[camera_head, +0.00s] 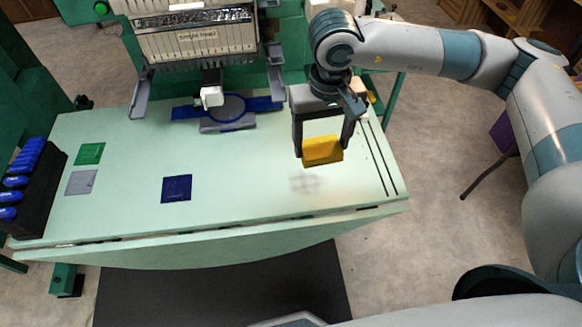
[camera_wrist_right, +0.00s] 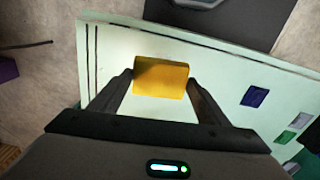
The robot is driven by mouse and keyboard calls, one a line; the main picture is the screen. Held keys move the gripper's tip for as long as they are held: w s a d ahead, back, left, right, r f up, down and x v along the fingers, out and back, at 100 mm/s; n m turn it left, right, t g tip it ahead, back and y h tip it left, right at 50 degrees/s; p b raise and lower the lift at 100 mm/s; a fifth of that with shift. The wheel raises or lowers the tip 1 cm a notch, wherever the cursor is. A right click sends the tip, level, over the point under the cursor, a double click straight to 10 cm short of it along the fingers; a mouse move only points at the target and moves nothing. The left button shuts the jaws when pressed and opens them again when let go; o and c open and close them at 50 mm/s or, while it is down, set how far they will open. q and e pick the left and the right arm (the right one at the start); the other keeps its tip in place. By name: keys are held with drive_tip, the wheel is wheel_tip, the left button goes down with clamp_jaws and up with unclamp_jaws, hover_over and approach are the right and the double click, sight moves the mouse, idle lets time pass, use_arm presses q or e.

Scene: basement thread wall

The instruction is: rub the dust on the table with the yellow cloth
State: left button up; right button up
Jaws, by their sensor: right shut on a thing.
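The yellow cloth (camera_head: 322,151) is a small folded block held between the fingers of my right gripper (camera_head: 323,147). The right gripper is shut on it, and the cloth also shows between the fingers in the right wrist view (camera_wrist_right: 162,77). The dust (camera_head: 305,181) is a faint grey smudge on the pale green table (camera_head: 240,195), just in front of the cloth in the head view. The cloth appears to be above the table; exact contact cannot be told. In the wrist view the dust is not visible. My left gripper is not in view.
An embroidery machine (camera_head: 195,35) stands at the table's back, with a blue hoop (camera_head: 228,108) under it. Green (camera_head: 89,153), grey (camera_head: 81,182) and dark blue (camera_head: 177,188) patches lie on the left half. A black rack of blue spools (camera_head: 35,190) stands at the left edge.

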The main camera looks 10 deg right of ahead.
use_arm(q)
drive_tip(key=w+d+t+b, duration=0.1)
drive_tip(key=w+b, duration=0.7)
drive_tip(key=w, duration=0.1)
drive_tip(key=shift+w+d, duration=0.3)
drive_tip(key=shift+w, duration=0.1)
use_arm(e)
drive_tip(key=w+a+f, duration=0.3)
drive_tip(key=a+f, duration=0.2)
drive_tip(key=f, duration=0.4)
drive_tip(key=shift+w+a+f+m, duration=0.2)
drive_tip(key=shift+w+a+m, duration=0.1)
drive_tip(key=shift+a, duration=0.1)
drive_tip(key=shift+f, duration=0.1)
